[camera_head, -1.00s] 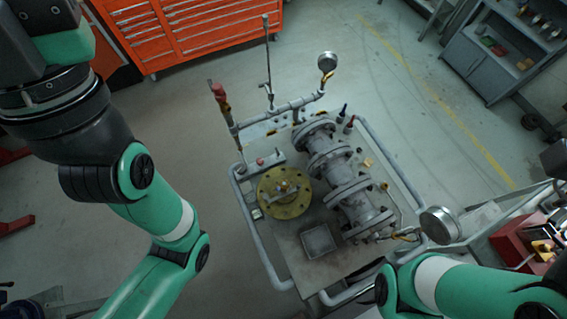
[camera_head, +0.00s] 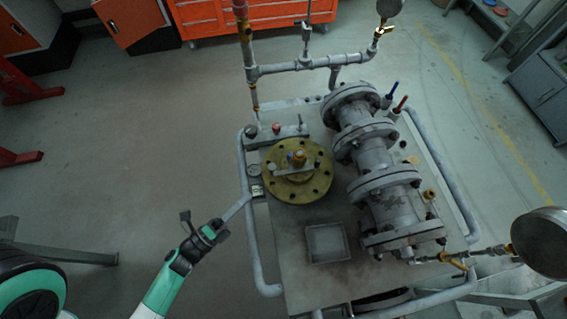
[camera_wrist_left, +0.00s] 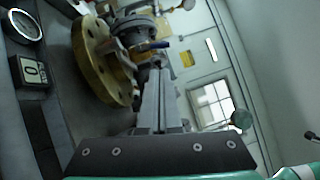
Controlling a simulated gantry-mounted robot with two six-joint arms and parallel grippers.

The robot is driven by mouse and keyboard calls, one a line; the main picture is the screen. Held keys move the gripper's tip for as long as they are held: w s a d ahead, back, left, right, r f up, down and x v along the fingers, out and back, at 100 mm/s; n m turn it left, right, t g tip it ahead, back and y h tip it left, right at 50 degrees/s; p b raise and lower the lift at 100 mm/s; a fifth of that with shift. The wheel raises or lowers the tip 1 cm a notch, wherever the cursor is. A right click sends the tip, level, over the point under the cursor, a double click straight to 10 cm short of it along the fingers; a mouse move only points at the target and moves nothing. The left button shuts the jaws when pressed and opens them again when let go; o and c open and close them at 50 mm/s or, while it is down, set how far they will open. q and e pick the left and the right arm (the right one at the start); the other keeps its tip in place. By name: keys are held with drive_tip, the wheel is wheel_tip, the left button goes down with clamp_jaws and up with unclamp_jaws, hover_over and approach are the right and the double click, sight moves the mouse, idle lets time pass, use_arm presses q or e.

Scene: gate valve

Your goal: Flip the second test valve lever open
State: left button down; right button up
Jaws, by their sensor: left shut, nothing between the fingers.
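I cannot tell which is the second test valve or whether either is open. My left gripper (camera_head: 246,200) is shut and empty at the cart's left rail, well apart from both levers. My right gripper is not in view.
The cart's tubular rail (camera_head: 246,168) runs close to my left gripper. A brass round flange (camera_head: 282,190), a grey flanged valve body (camera_head: 390,205) and a square tray (camera_head: 327,243) occupy the cart top. Open floor lies left of the cart.

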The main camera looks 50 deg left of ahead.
sight(288, 158)
use_arm(q)
drive_tip(key=w, duration=0.4)
drive_tip(key=w+r, duration=0.1)
drive_tip(key=w, duration=0.4)
drive_tip(key=w+a+r+b, duration=0.1)
drive_tip(key=w, duration=0.4)
drive_tip(key=shift+r, duration=0.15)
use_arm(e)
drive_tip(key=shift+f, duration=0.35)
